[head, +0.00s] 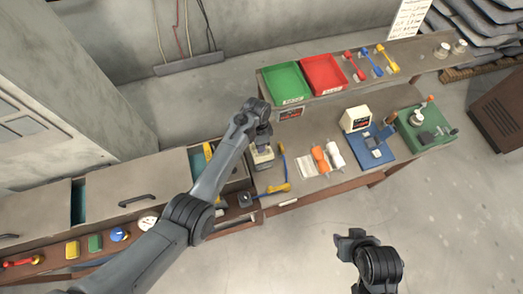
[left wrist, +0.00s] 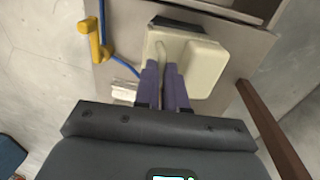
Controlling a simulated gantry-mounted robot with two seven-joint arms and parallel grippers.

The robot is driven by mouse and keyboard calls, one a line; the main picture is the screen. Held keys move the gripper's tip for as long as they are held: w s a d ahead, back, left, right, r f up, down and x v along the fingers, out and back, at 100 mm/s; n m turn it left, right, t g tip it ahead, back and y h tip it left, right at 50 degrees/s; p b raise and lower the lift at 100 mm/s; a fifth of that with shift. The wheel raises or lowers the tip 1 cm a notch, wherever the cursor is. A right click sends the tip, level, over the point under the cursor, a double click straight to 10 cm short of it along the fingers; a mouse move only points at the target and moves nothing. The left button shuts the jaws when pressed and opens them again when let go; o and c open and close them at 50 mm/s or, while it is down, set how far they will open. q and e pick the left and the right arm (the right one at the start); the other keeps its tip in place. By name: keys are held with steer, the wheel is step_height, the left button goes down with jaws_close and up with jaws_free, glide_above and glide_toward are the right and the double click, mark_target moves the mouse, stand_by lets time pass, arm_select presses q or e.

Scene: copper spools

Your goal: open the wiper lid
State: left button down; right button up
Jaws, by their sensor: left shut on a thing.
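The wiper box (head: 263,160) is a small cream container on the bench, partly hidden behind my left arm in the head view. In the left wrist view its cream lid (left wrist: 203,62) fills the upper middle, with a dark strip along its far edge. My left gripper (head: 264,141) is over the box, pointing down. In the left wrist view its two purple fingers (left wrist: 166,68) are close together on a narrow raised part of the lid. Whether the lid is lifted cannot be told. My right gripper (head: 350,240) is over the floor, away from the bench; its finger gap is unclear.
A blue tool with yellow ends (head: 283,170) lies just right of the box. Orange and white rolls (head: 320,158) lie further right. Green (head: 287,83) and red (head: 323,75) trays stand on the shelf behind. The front floor is clear.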

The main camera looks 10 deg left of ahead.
arm_select(q)
steer(key=shift+w+a+r+b, duration=0.15)
steer(key=shift+w+a, duration=0.2)
steer(key=shift+w, duration=0.2)
steer(key=shift+w+a+r+b, duration=0.15)
steer(key=shift+w+a, duration=0.15)
steer(key=shift+w, duration=0.2)
steer(key=shift+w+a+b, duration=0.4)
steer(key=shift+w+b, duration=0.05)
steer(key=shift+w, duration=0.4)
steer(key=c, duration=1.2)
jaws_free()
steer(key=shift+c, duration=0.2)
steer(key=shift+o, duration=0.2)
steer(key=shift+r, duration=0.25)
